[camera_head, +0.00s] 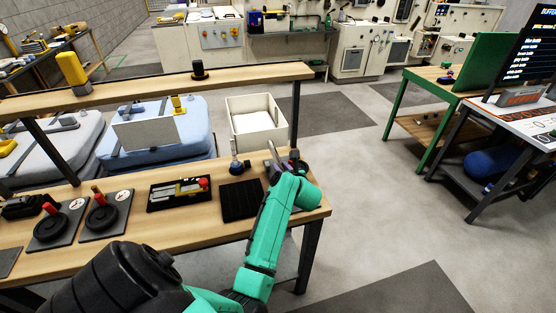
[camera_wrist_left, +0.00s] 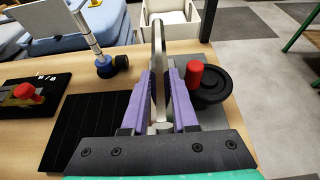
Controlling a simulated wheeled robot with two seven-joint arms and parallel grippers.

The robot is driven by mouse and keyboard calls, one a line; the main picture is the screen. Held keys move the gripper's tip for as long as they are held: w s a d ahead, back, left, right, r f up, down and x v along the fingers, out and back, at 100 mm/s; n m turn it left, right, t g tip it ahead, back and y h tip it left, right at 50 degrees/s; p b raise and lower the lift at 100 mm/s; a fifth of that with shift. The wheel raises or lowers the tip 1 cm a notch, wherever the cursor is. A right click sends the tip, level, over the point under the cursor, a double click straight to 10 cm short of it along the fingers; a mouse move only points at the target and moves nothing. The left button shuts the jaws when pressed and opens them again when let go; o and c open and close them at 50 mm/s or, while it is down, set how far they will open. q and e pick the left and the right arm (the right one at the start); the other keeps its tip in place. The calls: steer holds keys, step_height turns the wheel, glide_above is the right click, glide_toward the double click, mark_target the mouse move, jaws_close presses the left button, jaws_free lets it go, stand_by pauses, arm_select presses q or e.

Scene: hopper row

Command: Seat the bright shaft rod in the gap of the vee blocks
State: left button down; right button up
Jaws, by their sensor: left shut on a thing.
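My left gripper (camera_head: 276,158) is over the right end of the wooden workbench (camera_head: 140,238). In the left wrist view its purple fingers (camera_wrist_left: 160,100) are shut on the bright shaft rod (camera_wrist_left: 158,45), a pale metal bar pointing away from the wrist. The rod (camera_head: 272,150) shows only in part in the head view. Its lower end is hidden between the fingers. I cannot make out the vee blocks or their gap for certain in either view. My right gripper is not in view.
A black ribbed mat (camera_head: 240,200) lies left of the gripper. A post with a blue and black base (camera_wrist_left: 106,66) stands behind it. A black handwheel with a red knob (camera_wrist_left: 212,86) is close on the right. A white bin (camera_head: 257,122) is beyond the bench.

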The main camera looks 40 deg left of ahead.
arm_select(q)
steer(key=shift+v, duration=1.05)
steer(key=shift+r+p, duration=0.2)
steer(key=shift+p, duration=0.15)
step_height(320, 180, down, 6)
steer(key=b, duration=0.4)
steer(key=shift+w+a+f+b, duration=0.1)
steer(key=shift+w+a+b, duration=0.05)
steer(key=shift+b, duration=0.2)
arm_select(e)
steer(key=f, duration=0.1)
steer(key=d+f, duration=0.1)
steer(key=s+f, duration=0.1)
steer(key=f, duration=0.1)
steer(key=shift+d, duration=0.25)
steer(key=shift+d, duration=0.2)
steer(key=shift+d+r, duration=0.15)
arm_select(q)
steer(key=shift+p, duration=0.4)
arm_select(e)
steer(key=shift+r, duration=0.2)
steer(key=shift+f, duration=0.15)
